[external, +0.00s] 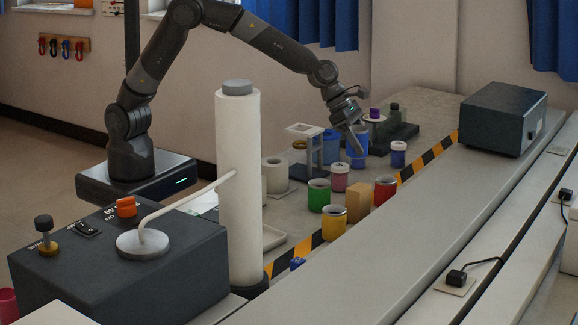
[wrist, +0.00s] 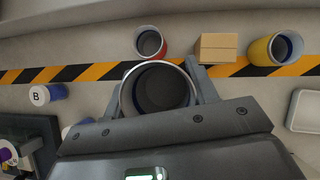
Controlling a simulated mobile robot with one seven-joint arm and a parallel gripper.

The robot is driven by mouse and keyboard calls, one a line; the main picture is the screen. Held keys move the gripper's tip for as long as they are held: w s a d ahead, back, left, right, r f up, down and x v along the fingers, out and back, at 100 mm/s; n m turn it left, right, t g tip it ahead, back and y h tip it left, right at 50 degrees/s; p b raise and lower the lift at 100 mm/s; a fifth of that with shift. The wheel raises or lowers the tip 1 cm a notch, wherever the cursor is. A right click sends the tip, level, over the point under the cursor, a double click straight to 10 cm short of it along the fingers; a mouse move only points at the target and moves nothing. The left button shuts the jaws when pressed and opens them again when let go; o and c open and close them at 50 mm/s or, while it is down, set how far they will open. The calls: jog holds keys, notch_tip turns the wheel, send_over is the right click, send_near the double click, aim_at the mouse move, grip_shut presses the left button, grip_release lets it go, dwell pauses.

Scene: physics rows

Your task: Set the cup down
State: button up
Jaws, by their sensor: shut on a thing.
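My gripper (external: 356,138) points down over the far part of the bench, with its jaws closed around a blue cup (external: 357,158). In the wrist view the fingers (wrist: 158,84) lie on either side of the cup, and its pale round rim and dark, empty-looking inside (wrist: 160,92) show between them. The cup looks upright. I cannot tell whether its base touches the bench. A pink jar (external: 340,178) stands close in front of it in the external view.
A red cup (external: 385,188), a wooden block (external: 357,194), a yellow cup (external: 332,223) and a green cup (external: 319,195) stand nearby. A blue-banded jar (external: 398,155) is to the right. A small stand (external: 307,150) is left.

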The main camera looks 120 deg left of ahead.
jog(key=s+d+r, duration=0.1)
jog(key=s+d, duration=0.4)
jog(key=d, duration=0.5)
jog(key=s+d, duration=0.4)
jog(key=d, duration=0.6)
jog(key=s+d+r, duration=0.1)
jog(key=s+d, duration=0.4)
jog(key=d, duration=0.5)
jog(key=shift+n, duration=0.3)
jog(key=shift+w+a+f, duration=0.9)
jog(key=shift+a+f, duration=0.85)
jog(key=shift+f, duration=0.25)
jog(key=shift+w+a+f, duration=0.9)
jog(key=shift+a+f, duration=0.8)
jog(key=shift+f, duration=0.3)
jog(key=shift+w+a+f, duration=0.9)
jog(key=shift+a+f, duration=0.85)
jog(key=shift+f, duration=0.4)
jog(key=shift+a+f, duration=0.1)
jog(key=shift+f, duration=1.75)
jog(key=shift+f, duration=0.1)
